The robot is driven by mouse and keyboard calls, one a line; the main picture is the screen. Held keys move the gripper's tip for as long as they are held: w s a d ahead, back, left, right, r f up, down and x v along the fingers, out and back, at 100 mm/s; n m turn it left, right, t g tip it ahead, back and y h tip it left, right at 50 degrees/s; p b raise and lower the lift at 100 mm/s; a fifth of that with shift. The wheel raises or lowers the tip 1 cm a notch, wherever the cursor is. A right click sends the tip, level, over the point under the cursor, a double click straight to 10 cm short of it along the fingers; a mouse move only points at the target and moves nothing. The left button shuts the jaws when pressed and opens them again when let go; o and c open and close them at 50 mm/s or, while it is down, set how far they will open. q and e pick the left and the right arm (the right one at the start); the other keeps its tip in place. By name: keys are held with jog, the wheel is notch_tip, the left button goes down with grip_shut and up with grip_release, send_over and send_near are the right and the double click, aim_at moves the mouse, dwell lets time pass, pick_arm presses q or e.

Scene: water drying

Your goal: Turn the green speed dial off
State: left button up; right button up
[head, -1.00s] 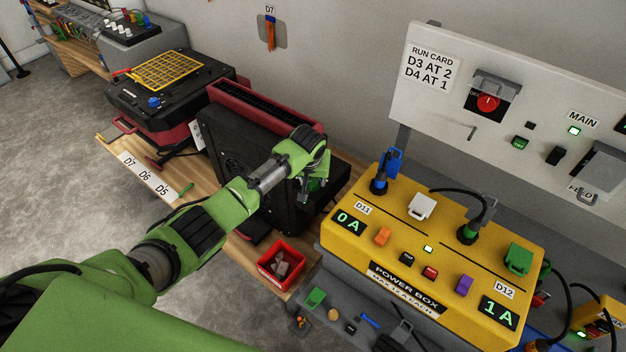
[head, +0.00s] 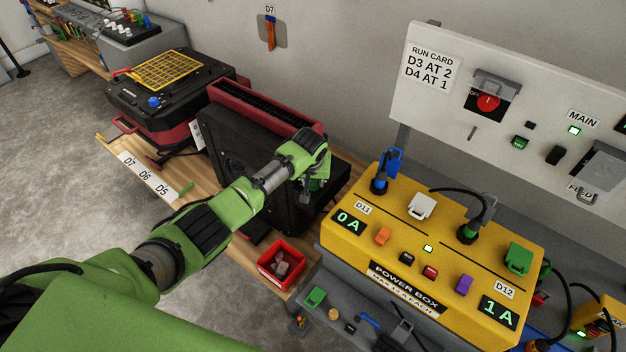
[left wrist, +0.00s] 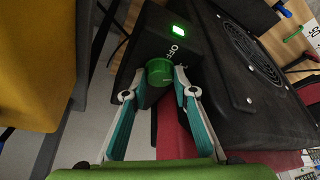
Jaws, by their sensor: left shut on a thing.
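The green speed dial (left wrist: 160,74) sits on the end of a black machine, just below an "OFF" mark and a lit green lamp (left wrist: 178,32) in the left wrist view. My left gripper (left wrist: 160,90) is shut on the dial, with one finger on each side of it. In the head view my left gripper (head: 312,180) is at the right end of the black and red machine (head: 262,160), and the dial is mostly hidden by my wrist. The dial's pointer cannot be made out. My right gripper is not in view.
A yellow power box (head: 345,250) stands to the right, showing 0 A and 1 A. A red bin (head: 272,272) sits at the bench edge below my arm. A second machine (head: 165,100) with a yellow grille stands behind left. A white control panel (head: 450,95) is at the right.

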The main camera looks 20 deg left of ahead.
pick_arm(q)
jog(key=shift+d+n+y, duration=0.2)
jog(key=shift+n+y, duration=0.2)
jog(key=shift+n, duration=0.8)
jog(key=n, duration=0.1)
jog(key=n+b, duration=0.1)
jog(key=shift+w+f+n+g+y, duration=0.15)
jog(key=shift+n+g+y, duration=0.15)
jog(key=shift+g+y, duration=0.1)
jog(key=n+g+y+b, duration=0.1)
jog(key=n+b, duration=0.3)
jog(key=b, duration=0.1)
jog(key=shift+w+f+n, duration=0.1)
jog(key=shift+n, duration=0.3)
jog(key=shift+r+n+g+y+b, duration=0.2)
jog(key=shift+n+g+y+b, duration=0.3)
jog(key=shift+n+b, duration=0.75)
jog(key=shift+m, duration=0.25)
jog(key=o, duration=0.8)
jog(key=shift+o, duration=0.2)
